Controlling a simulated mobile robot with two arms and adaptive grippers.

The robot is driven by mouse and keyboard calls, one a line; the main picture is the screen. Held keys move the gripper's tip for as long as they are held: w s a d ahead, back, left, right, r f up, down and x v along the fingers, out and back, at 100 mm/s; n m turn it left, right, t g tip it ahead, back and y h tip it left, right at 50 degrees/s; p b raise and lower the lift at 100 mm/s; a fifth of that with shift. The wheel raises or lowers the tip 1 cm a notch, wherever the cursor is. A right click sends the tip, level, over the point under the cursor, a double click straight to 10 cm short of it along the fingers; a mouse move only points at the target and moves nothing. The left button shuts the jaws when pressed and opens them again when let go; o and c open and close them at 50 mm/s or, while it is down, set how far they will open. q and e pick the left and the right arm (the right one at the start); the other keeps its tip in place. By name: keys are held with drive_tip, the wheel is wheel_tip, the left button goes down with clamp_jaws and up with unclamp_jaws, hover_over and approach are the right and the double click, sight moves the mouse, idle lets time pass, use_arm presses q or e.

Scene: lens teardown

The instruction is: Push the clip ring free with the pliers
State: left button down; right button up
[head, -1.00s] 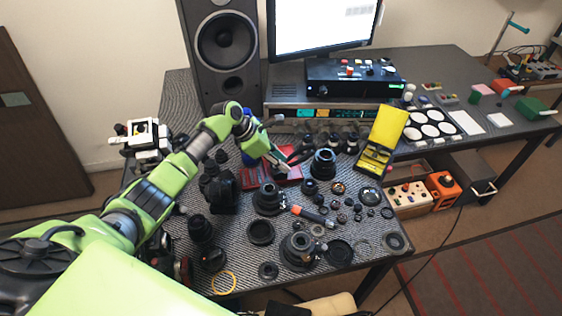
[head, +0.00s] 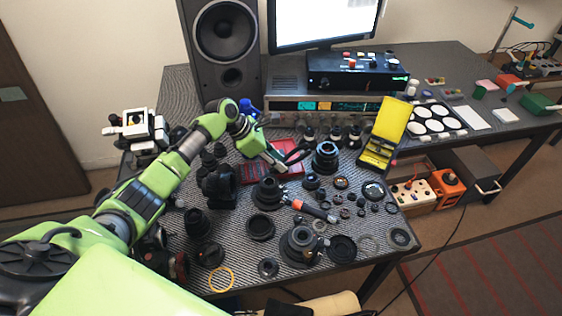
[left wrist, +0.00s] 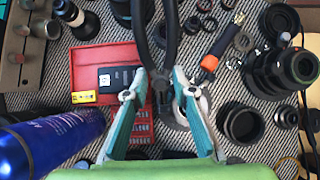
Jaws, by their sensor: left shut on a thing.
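My left gripper (head: 276,163) is shut on the black pliers (head: 296,156), above the right end of the red tray. In the left wrist view the pliers' two dark handles (left wrist: 172,38) stand spread apart and run upward from between the teal fingers of my left gripper (left wrist: 160,98). The pliers' tips are not clear. Black lens parts (head: 268,193) stand just below the gripper, and another lens barrel (head: 325,157) stands to its right. Several loose rings lie about; I cannot tell which is the clip ring. My right gripper is not in view.
The red tray (left wrist: 90,62) lies under the pliers. A blue bottle (left wrist: 45,140) stands close to the left finger. A yellow case (head: 392,122) stands open at right. A yellow ring (head: 222,280) lies near the front edge.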

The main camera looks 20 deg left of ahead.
use_arm(q)
drive_tip(key=shift+s+a+f+n, duration=0.15)
drive_tip(key=shift+s+a+n, duration=0.15)
drive_tip(key=shift+a, duration=0.3)
drive_tip(key=shift+s+a+n+t+y+b, duration=0.55)
drive_tip(key=shift+a+n+b, duration=0.2)
drive_tip(key=shift+n+b, duration=0.2)
drive_tip(key=shift+r+p, duration=0.25)
drive_tip(key=shift+p, duration=0.15)
drive_tip(key=shift+s+p, duration=0.1)
drive_tip(key=shift+p, duration=0.35)
drive_tip(key=shift+s+a+n+t+y+p, duration=0.15)
drive_tip(key=shift+s+n+t+y+p, duration=0.35)
drive_tip(key=shift+p, duration=1.7)
drive_tip(key=shift+s+a+n+g+y+p, duration=0.2)
drive_tip(key=shift+n+p, duration=0.45)
drive_tip(key=shift+p, duration=1.5)
drive_tip(key=shift+f, duration=0.15)
drive_tip(key=shift+w+d+r, duration=0.15)
drive_tip(key=shift+d+r, duration=0.05)
drive_tip(key=shift+r, duration=0.15)
drive_tip(key=shift+w+d+r+p, duration=0.2)
drive_tip(key=shift+w+p, duration=0.15)
drive_tip(key=shift+p, duration=0.25)
wheel_tip(320, 180, up, 6)
drive_tip(key=p, duration=0.7)
